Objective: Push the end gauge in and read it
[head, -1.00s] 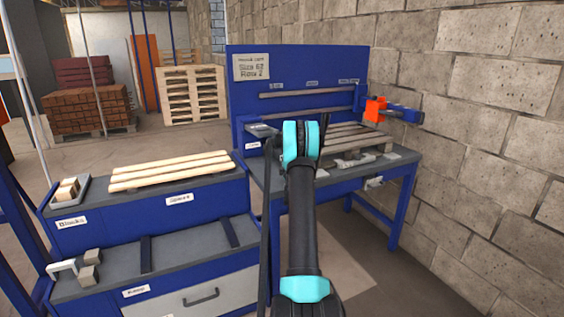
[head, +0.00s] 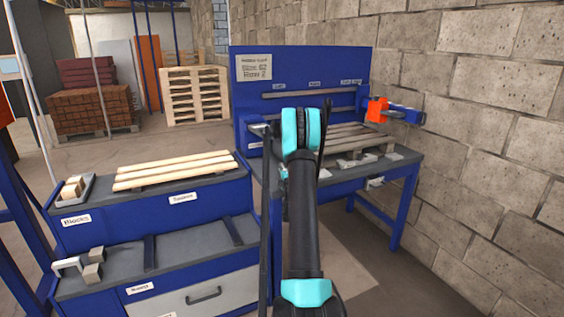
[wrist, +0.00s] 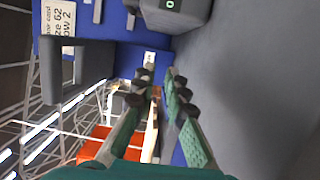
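A dark grey housing with a small lit display (wrist: 175,8) is at the top of the wrist view; it looks like the end gauge, and its display seems to show 0. In the head view a small grey part (head: 259,131) at the bench's left end may be the same gauge, partly behind my arm. My gripper (wrist: 159,78) has two green-padded fingers with a narrow gap between them and nothing held. It is below the housing in the wrist picture and apart from it. In the head view my arm hides the gripper.
The blue bench (head: 300,62) carries a sign card (head: 254,67) and wooden slats (head: 350,137). An orange-and-blue device (head: 378,109) is at its right end. A lower blue unit (head: 120,222) with boards stands left. A block wall (head: 480,130) closes the right side.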

